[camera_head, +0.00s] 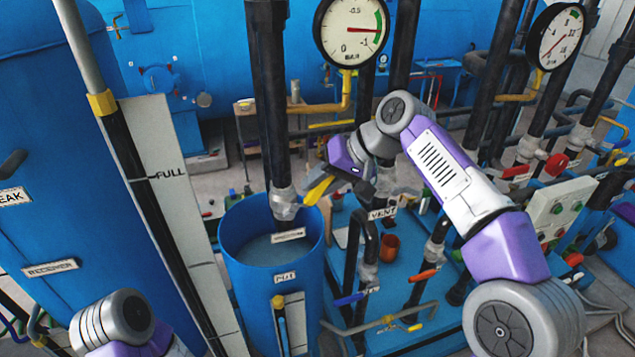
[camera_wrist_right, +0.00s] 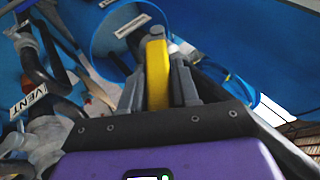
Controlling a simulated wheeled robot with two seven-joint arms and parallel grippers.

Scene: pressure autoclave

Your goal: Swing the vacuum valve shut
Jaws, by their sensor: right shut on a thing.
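The vacuum valve (camera_head: 285,203) is a grey metal body at the foot of a thick black vertical pipe, over the open blue tank. Its yellow lever (camera_head: 318,191) sticks out to the right of the pipe, slanting up a little. My right gripper (camera_head: 325,184) is at the lever and shut on it. In the right wrist view the yellow lever (camera_wrist_right: 157,75) stands between the two grey fingers of my right gripper (camera_wrist_right: 158,92). The joint of lever and valve body is partly hidden there. My left gripper is out of the picture.
The open blue tank (camera_head: 236,240) stands below the valve. A pipe tagged VENT (camera_head: 381,213), a blue lever (camera_head: 350,299) and an orange lever (camera_head: 422,275) stand to its right. A round gauge (camera_head: 351,30) hangs above. A tall blue vessel (camera_head: 60,190) fills the left.

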